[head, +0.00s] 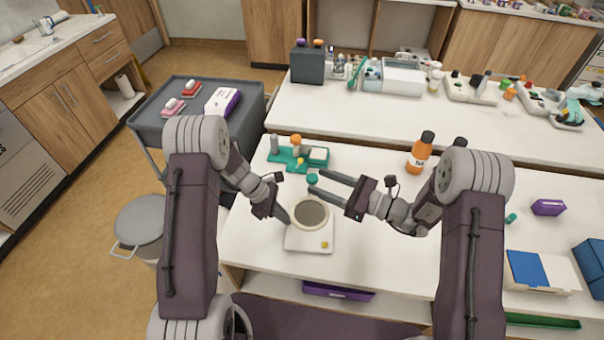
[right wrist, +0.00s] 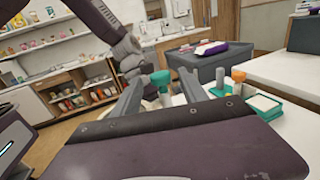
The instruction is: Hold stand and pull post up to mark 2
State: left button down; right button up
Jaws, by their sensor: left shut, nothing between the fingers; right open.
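A white stand (head: 309,240) sits on the near counter, with a ring-rimmed round grey disc on top and a small yellow spot at its front right corner. A teal knob (head: 312,178) shows just behind the disc, apparently the top of the post; the post's shaft and any marks cannot be made out. My left gripper (head: 286,219) is shut and empty at the disc's left edge; whether it touches the stand is unclear. My right gripper (head: 317,183) is open, its fingertips close to the knob. In the right wrist view the knob (right wrist: 160,79) shows between the fingers.
A teal tray (head: 283,157) with small containers stands behind the stand. An orange bottle (head: 419,153) stands to the right, near my right arm. A grey cart (head: 180,130) is at the left. A blue-and-white box (head: 540,270) lies at the front right.

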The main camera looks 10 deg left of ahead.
jog(key=x, duration=0.6)
jog(key=shift+a, duration=0.3)
jog(key=shift+w, duration=0.1)
jog(key=shift+c, duration=0.2)
grip_shut()
dwell(0.6)
